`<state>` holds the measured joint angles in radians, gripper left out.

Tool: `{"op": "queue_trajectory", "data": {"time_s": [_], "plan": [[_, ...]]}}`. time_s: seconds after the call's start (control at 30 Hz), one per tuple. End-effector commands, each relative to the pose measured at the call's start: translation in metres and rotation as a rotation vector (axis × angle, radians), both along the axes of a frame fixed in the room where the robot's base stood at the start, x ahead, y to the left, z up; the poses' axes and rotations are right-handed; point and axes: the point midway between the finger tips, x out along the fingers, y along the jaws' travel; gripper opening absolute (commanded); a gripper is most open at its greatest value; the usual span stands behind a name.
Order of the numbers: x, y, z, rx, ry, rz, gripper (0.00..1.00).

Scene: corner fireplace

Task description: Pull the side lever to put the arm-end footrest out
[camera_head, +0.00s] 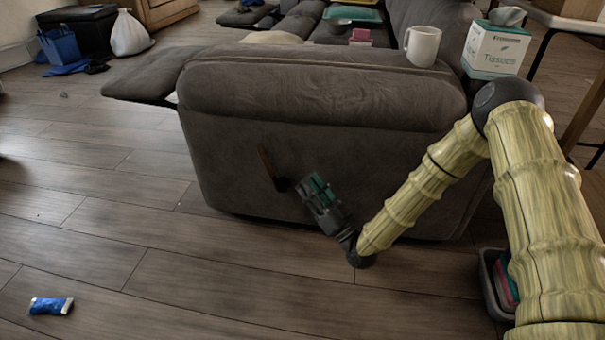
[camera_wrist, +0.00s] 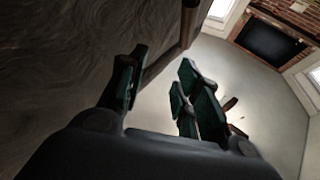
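A brown side lever (camera_head: 267,163) stands tilted on the near side of the grey sofa (camera_head: 235,180), above a dark pivot. My gripper (camera_head: 316,184), with green finger pads, is just right of the lever and close to the sofa's side. In the wrist view my gripper (camera_wrist: 160,78) has its fingers apart, with nothing seen held between them. A brown bar beyond the fingertips, probably the lever (camera_wrist: 189,22), shows at the top there. The arm-end footrest (camera_head: 140,80) sticks out from the sofa's left side, roughly level.
A blue packet (camera_head: 50,306) lies on the floor at left. A grey bin (camera_head: 490,285) stands by my arm. The floor left of the sofa is mostly clear.

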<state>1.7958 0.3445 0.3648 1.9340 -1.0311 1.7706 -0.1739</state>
Motion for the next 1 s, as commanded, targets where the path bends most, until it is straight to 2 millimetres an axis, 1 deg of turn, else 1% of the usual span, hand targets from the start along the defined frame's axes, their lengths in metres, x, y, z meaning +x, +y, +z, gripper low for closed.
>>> {"op": "queue_trajectory", "data": {"time_s": [0.1,0.3,0.97,1.0], "plan": [[-0.01,-0.008,-0.008,-0.001,0.002,0.001,0.33],[-0.019,-0.014,-0.013,0.0,0.001,0.002,0.33],[-0.02,-0.015,-0.013,0.0,0.001,0.002,0.33],[-0.022,-0.012,-0.016,-0.015,0.029,0.001,0.33]]}}
